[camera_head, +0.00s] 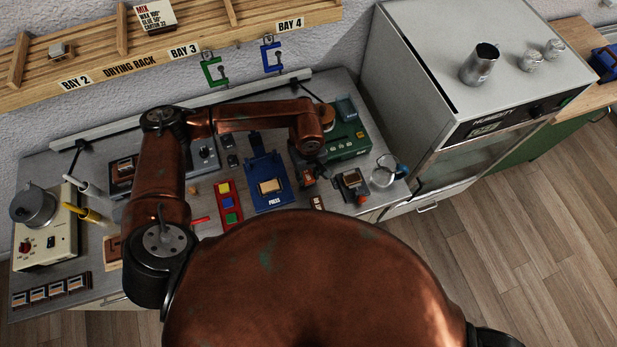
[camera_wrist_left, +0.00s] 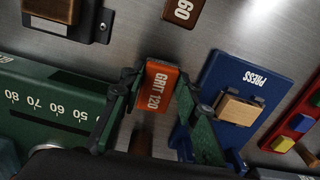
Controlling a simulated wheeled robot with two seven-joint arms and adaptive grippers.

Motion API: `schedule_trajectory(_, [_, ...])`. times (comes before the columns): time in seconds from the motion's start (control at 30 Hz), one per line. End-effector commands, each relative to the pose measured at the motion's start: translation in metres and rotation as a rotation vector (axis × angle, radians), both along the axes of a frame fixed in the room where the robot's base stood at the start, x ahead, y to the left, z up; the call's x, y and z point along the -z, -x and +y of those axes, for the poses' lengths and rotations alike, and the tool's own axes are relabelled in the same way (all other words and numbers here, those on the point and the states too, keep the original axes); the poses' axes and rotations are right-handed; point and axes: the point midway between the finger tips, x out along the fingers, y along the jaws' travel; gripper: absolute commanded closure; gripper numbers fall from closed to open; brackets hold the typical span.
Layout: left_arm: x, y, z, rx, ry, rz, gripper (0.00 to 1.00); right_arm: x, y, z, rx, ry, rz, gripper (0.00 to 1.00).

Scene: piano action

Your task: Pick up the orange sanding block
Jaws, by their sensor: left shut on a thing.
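The orange sanding block, marked GRIT 120 (camera_wrist_left: 160,88), sits between the two green fingers of my left gripper (camera_wrist_left: 157,95) in the left wrist view. The fingers are closed on its two sides. In the head view my left gripper (camera_head: 309,174) is over the bench, just right of the blue press. The block is too small and covered to make out clearly there. I cannot tell whether it is clear of the bench top. My right gripper is not in view.
The blue press (camera_head: 267,182) with a wooden block stands beside the gripper, and a green machine (camera_head: 347,142) is on the other side. A dark block marked 60 (camera_wrist_left: 183,10) lies close by. A glass jug (camera_head: 384,172) stands at the right.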

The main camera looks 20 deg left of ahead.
Motion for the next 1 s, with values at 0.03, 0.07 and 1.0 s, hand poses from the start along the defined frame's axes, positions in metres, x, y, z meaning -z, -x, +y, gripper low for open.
schedule_trajectory(0.03, [-0.007, -0.002, 0.000, 0.002, 0.001, -0.005, 0.83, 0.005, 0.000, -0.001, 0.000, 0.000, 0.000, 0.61])
schedule_trajectory(0.07, [-0.012, -0.002, 0.000, 0.002, 0.002, -0.006, 0.83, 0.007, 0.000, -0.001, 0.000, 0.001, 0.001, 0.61])
schedule_trajectory(1.0, [-0.112, 0.136, -0.036, 0.001, 0.001, 0.000, 0.83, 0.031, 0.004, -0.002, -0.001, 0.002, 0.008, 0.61])
